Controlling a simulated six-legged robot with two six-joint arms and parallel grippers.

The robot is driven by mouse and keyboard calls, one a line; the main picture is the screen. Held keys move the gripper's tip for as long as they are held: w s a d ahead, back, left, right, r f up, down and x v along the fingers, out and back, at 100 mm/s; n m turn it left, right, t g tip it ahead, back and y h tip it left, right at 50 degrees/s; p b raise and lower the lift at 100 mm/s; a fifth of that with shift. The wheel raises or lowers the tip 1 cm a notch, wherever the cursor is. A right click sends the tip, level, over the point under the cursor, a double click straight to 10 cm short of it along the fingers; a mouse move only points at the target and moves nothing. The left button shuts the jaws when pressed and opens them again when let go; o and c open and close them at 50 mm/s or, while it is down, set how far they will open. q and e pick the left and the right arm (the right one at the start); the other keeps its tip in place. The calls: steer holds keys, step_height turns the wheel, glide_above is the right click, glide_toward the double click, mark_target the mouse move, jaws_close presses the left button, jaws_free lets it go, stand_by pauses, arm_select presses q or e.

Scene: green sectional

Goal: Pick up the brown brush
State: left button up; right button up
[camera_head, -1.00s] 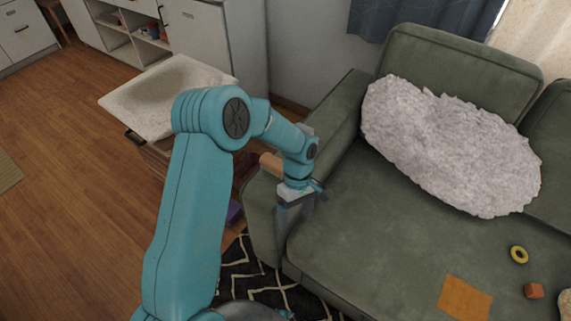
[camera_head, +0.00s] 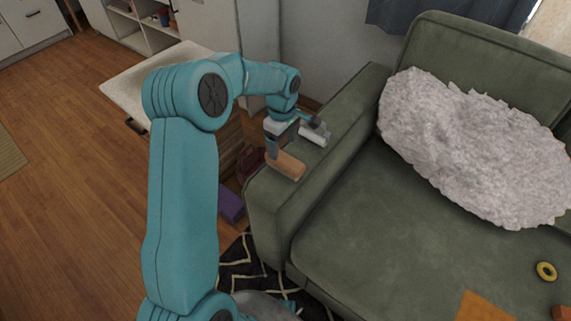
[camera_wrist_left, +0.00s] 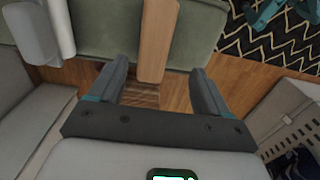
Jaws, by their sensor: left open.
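The brown brush (camera_head: 286,166) lies on the green sofa's near armrest (camera_head: 335,120), at its outer edge. In the left wrist view the brush (camera_wrist_left: 154,40) is a long, plain brown piece ahead of the jaws, between the lines of the two fingers. My left gripper (camera_head: 292,140) is over the armrest beside the brush, open and empty. Its two dark fingers (camera_wrist_left: 158,72) stand apart in the wrist view. I cannot tell the exact gap between the fingertips and the brush. My right gripper is not in view.
A white and grey object (camera_head: 314,136) lies on the armrest close to the brush. A fluffy grey cushion (camera_head: 470,145) is on the sofa. A purple item (camera_head: 231,204) is on the floor beside the armrest. A white-topped cabinet (camera_head: 125,93) stands left of the arm.

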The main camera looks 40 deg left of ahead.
mark_target(285, 158)
arm_select(q)
step_height(285, 158, down, 3)
steer(key=shift+f, duration=0.1)
steer(key=f, duration=0.4)
steer(key=w+f, duration=0.1)
steer(key=f, duration=0.1)
steer(key=shift+s+d+r, duration=0.1)
steer(key=shift+r, duration=0.05)
steer(key=c, duration=1)
steer(key=shift+c, duration=0.5)
step_height(285, 158, up, 20)
steer(key=p, duration=0.1)
steer(key=shift+p, duration=0.35)
